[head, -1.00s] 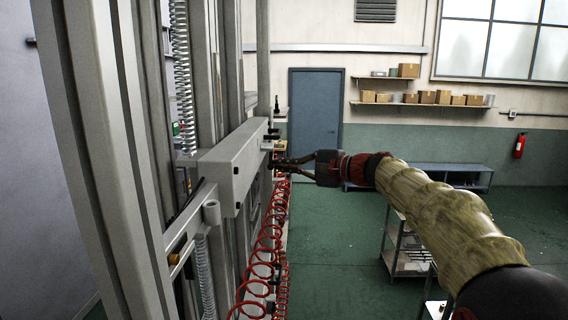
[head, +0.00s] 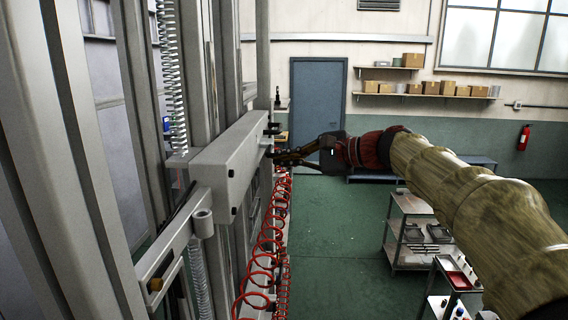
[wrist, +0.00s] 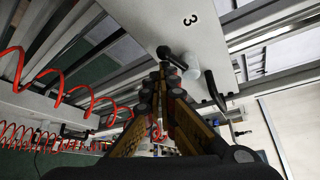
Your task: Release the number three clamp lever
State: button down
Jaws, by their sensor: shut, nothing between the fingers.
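A pale plate marked with a 3 (wrist: 190,20) fills the upper middle of the wrist view. Below the number are a short dark knob-ended part (wrist: 164,52), a pale cylindrical stub (wrist: 190,68) and a longer black lever handle (wrist: 214,90) to the right. My gripper (wrist: 165,72) is shut and empty, its tips close beside the knob-ended part and the stub; I cannot tell whether they touch. In the head view my gripper (head: 273,158) is at the right end of the grey clamp housing (head: 228,162). A small black part (head: 272,130) sticks out just above it.
Red coiled hoses (head: 268,250) hang below the housing. Tall grey frame posts (head: 70,150) stand at left, with a spring (head: 172,80) between them. A metal cart (head: 412,245) stands on the open green floor. A blue door (head: 318,95) is behind.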

jog(key=shift+s+r, duration=0.15)
jog(key=shift+r, duration=0.2)
jog(key=shift+s+r, duration=0.15)
jog(key=shift+r, duration=0.1)
dwell(0.4)
notch_tip(320, 180, down, 5)
jog(key=b, duration=0.4)
jog(key=d+r, duration=0.6)
jog(key=d, duration=0.3)
jog(key=shift+d, duration=0.15)
jog(key=shift+s, duration=0.1)
